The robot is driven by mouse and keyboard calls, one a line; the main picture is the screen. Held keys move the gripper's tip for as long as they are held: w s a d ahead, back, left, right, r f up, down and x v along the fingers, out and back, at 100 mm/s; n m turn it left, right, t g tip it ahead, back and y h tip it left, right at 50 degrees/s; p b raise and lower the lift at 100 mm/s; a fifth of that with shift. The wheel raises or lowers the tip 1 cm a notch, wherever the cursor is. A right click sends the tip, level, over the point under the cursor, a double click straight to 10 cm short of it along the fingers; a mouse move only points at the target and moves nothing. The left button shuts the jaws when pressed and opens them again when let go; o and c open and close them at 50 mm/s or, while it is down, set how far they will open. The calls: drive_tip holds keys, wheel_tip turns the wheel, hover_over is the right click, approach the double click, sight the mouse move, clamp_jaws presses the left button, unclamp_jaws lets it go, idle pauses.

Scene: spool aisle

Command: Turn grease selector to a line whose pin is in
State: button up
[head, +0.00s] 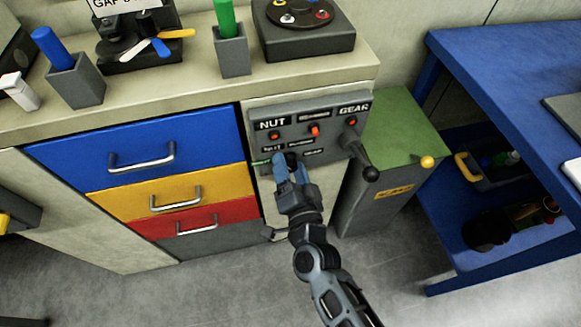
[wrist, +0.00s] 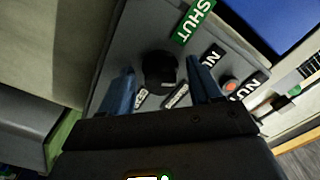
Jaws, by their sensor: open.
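The grey grease panel (head: 330,117) is on the cabinet front, with NUT (head: 272,124) and GEAR (head: 354,108) labels and a middle label too small to read. Under them are a left red pin (head: 275,137), a middle orange-red pin (head: 314,130) and a right red pin (head: 351,121). The middle one looks longer; how far each is pushed in is unclear. My gripper (head: 286,160) is open at the panel's lower left. In the wrist view, the black selector knob (wrist: 160,72) lies between its blue fingers, with gaps showing. A green SHUT label (wrist: 194,20) is beside it.
A black-ball lever (head: 370,173) sticks out at the panel's right. A green-topped grey box (head: 385,185) with a yellow ball knob (head: 427,162) stands to the right. Drawers with handles (head: 142,160) are left. A blue shelf unit (head: 480,75) is far right.

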drive_tip(key=v, duration=0.7)
drive_tip(key=shift+s, duration=0.4)
drive_tip(key=shift+d, duration=0.2)
drive_tip(key=s+d+r+n+g+h, duration=0.15)
drive_tip(key=s+d+r, duration=0.25)
drive_tip(key=s+d, duration=0.65)
drive_tip(key=s+d+r+n+h, duration=0.25)
drive_tip(key=s+d+r, duration=0.35)
drive_tip(key=s, duration=0.8)
drive_tip(key=s+d+r+n+g+h, duration=0.1)
drive_tip(key=s+d+r+n, duration=0.1)
drive_tip(key=s+d+r, duration=0.2)
wheel_tip(320, 180, up, 3)
drive_tip(key=shift+s+f+n, duration=0.1)
drive_tip(key=shift+s+n, duration=0.2)
drive_tip(key=shift+s, duration=0.65)
